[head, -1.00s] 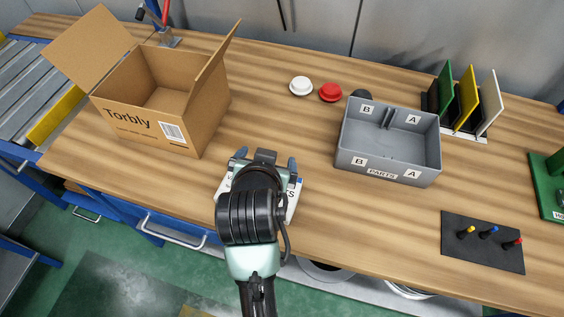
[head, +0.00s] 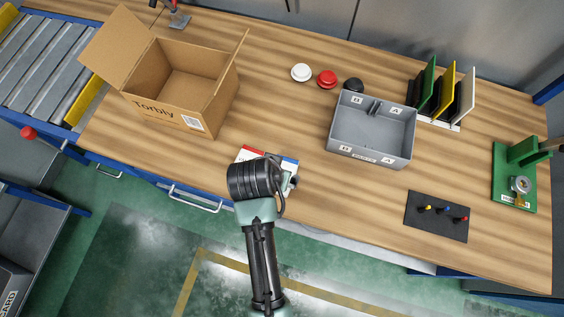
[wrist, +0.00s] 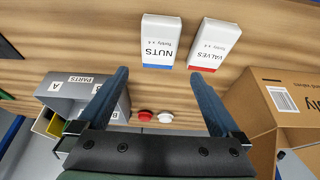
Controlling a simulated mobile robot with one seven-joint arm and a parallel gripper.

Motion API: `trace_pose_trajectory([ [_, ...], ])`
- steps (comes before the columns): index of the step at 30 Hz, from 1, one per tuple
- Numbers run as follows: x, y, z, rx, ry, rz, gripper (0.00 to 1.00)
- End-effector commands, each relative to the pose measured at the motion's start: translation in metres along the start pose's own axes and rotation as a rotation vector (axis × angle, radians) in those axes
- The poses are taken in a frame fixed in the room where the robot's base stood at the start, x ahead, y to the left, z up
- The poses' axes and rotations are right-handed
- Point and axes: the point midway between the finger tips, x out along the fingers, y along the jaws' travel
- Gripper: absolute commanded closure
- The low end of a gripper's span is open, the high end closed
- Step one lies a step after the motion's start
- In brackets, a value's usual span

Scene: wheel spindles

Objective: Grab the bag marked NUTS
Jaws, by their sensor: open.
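The white bag marked NUTS (wrist: 160,40), with a blue band along one edge, lies on the wooden bench at the top middle of the wrist view. In the head view only its blue-banded part (head: 290,162) shows beside my arm, which hides the rest. A similar white bag marked VALVES (wrist: 214,43), with a red band, lies right beside it; its red end also shows in the head view (head: 250,151). My gripper (wrist: 158,75) is open and empty. Its two blue-grey fingers are spread wide, with the NUTS bag beyond the gap between the tips.
An open Torbly carton (head: 165,120) stands to the left on the bench. A grey divided parts bin (head: 370,150) stands to the right. White (head: 301,73) and red (head: 327,79) round pieces lie behind. A dark peg plate (head: 437,216) lies at the front right.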

Motion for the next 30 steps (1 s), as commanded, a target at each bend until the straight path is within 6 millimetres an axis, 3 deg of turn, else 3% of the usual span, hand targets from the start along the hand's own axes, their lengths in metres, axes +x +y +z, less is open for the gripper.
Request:
trace_pose_trajectory([
  [7,0.04,0.0,0.0,0.001,-0.001,0.0,0.0],
  [17,0.06,0.001,0.003,0.001,-0.001,0.0,0.0],
  [24,0.091,0.002,0.011,0.0,0.001,0.0,0.0],
  [30,0.104,0.002,0.01,0.001,0.002,-0.001,0.0],
])
